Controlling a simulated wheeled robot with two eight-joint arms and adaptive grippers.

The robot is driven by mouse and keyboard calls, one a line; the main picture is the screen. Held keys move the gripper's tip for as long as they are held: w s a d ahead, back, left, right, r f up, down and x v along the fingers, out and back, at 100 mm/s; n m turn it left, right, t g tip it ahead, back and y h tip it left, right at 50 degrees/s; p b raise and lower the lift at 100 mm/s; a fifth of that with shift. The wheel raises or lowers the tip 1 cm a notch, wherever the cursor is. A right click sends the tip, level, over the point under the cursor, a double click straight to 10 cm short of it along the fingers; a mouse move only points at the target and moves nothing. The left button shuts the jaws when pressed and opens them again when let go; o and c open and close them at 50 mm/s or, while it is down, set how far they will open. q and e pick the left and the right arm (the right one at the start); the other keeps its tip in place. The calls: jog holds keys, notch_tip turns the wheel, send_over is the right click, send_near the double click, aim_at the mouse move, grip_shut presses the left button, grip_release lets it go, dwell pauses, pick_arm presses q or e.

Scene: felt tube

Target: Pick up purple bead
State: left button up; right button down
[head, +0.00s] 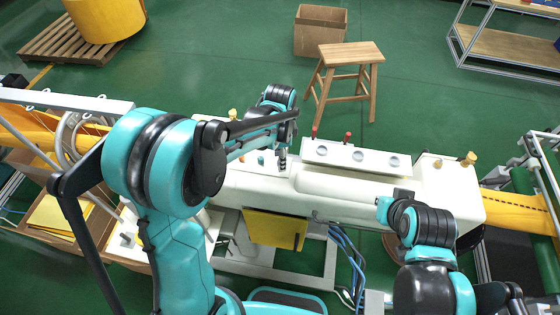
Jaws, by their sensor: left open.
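I cannot make out a purple bead in the head view; it is too small to tell or hidden by my left arm. My left gripper (282,161) points down over the white machine top (330,209), left of its middle. It is open, and I see nothing held in it. Its fingertips are small and dark here, so I cannot tell whether they touch the surface.
A raised white panel (330,151) with round glass-like discs and red knobs lies right of my left gripper. A small teal piece (261,160) sits left of it. Yellow felt (515,210) runs off right. A wooden stool (345,56) and cardboard box (320,32) stand behind.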

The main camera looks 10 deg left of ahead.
pick_arm(q)
jog(key=shift+s+d+f, duration=0.1)
jog(key=shift+d+f, duration=0.05)
jog(key=shift+f, duration=0.05)
jog(key=c, duration=0.9)
jog(key=shift+o, duration=0.2)
jog(key=shift+r, duration=0.1)
